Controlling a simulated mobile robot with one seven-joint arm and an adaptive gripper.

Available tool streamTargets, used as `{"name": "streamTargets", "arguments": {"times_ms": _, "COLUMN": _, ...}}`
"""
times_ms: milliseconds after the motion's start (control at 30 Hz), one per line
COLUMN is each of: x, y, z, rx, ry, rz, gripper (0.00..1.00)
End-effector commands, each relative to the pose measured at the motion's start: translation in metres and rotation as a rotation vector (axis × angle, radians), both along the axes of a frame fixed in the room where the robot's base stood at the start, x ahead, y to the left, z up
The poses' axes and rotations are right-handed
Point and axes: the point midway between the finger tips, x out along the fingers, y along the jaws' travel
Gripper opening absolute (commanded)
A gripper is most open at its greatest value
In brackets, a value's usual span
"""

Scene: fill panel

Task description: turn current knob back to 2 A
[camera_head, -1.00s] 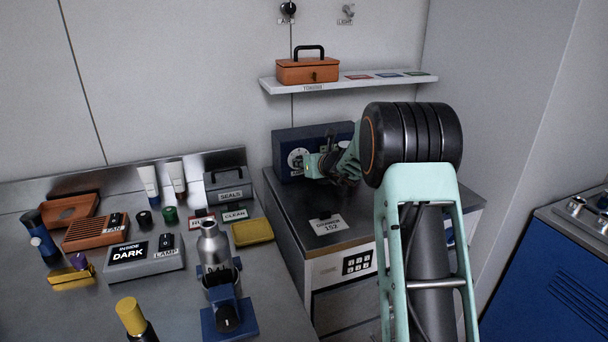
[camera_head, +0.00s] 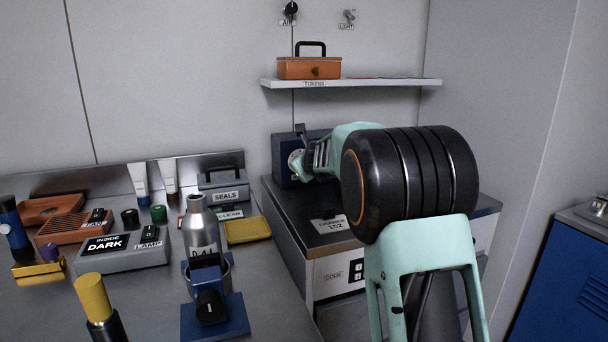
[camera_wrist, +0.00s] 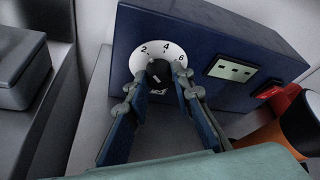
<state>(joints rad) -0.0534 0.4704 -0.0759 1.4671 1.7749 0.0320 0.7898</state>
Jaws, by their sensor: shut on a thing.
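The current knob (camera_wrist: 157,71) is black and sits on a white dial (camera_wrist: 171,52) marked 2, 4 and 6, on the front of a dark blue power unit (camera_wrist: 215,35). My gripper (camera_wrist: 160,76) has its two fingers on either side of the knob and is shut on it. A small light mark shows on the knob, but I cannot tell exactly which number it points to. In the head view my gripper (camera_head: 303,162) is at the dial, and my arm hides most of the blue unit (camera_head: 284,143).
The unit stands on a steel-topped cabinet (camera_head: 292,212). An orange-red switch (camera_wrist: 271,91) and a small pale display (camera_wrist: 232,70) are right of the dial. A shelf (camera_head: 380,83) with an orange box (camera_head: 309,68) hangs above. The left bench holds a grey SEALS box (camera_head: 223,187).

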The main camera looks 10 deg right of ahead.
Motion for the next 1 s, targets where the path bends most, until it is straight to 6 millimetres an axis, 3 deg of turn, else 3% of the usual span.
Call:
{"name": "streamTargets", "arguments": {"times_ms": 700, "x": -0.0002, "y": 0.0006, "z": -0.0005, "rx": -0.068, "ry": -0.013, "rz": 0.001, "gripper": 0.0}}
{"name": "streamTargets", "arguments": {"times_ms": 733, "x": -0.0002, "y": 0.0006, "z": -0.0005, "rx": -0.068, "ry": -0.013, "rz": 0.001, "gripper": 0.25}}
{"name": "streamTargets", "arguments": {"times_ms": 867, "x": -0.0002, "y": 0.0006, "z": -0.0005, "rx": -0.067, "ry": -0.013, "rz": 0.001, "gripper": 0.39}}
{"name": "streamTargets", "arguments": {"times_ms": 1000, "x": -0.0001, "y": 0.0005, "z": -0.0005, "rx": -0.066, "ry": -0.013, "rz": 0.0, "gripper": 0.39}}
